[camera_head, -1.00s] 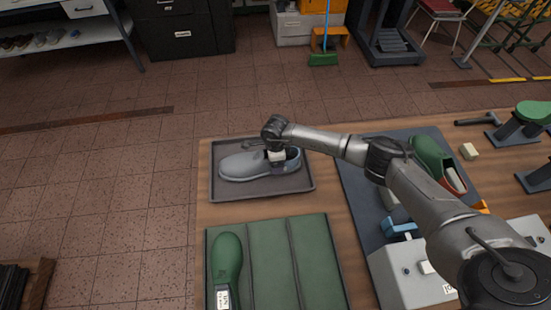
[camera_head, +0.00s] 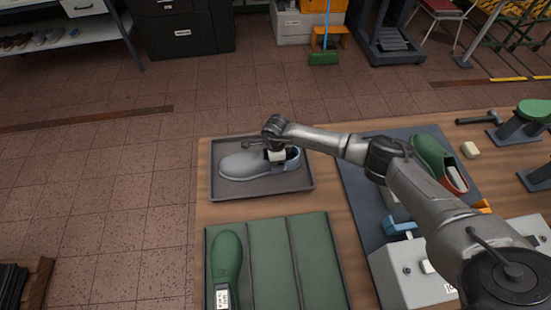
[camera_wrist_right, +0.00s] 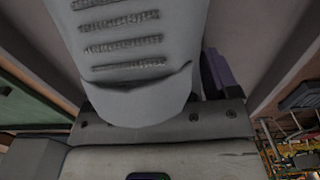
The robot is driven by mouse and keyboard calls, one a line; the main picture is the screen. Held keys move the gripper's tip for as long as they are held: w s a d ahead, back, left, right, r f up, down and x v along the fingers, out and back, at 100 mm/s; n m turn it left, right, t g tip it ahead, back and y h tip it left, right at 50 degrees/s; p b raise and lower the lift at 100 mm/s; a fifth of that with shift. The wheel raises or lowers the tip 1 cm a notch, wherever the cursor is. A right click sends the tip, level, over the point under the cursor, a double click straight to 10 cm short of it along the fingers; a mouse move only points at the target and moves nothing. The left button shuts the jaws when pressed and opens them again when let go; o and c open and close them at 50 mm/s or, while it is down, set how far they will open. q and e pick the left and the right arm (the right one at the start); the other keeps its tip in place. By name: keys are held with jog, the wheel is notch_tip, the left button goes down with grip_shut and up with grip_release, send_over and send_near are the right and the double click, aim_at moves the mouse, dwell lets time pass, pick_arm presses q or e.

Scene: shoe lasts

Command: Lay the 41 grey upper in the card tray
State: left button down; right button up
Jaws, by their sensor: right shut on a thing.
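The grey upper (camera_head: 243,165) is over the dark card tray (camera_head: 240,196), within its rim, toe to the left. I cannot tell whether its sole rests on the tray floor. My right gripper (camera_head: 278,156) is shut on the grey upper at its heel end, by the opening. The right wrist view shows the upper (camera_wrist_right: 130,95) close up, with ridged bands across it; the fingertips are not clear there. No size mark is readable on the upper. My left gripper is not in view.
A green mat with dividers (camera_head: 270,265) lies in front of the tray, with a green last (camera_head: 226,258) on it. A green shoe (camera_head: 432,160) lies on the dark mat to the right, beyond my arm. A hammer (camera_head: 476,121) and a pale block (camera_head: 470,150) lie farther right.

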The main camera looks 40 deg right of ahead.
jog(key=o, duration=0.8)
notch_tip(320, 180, up, 14)
jog(key=shift+f, duration=0.1)
dwell(0.3)
dwell(0.6)
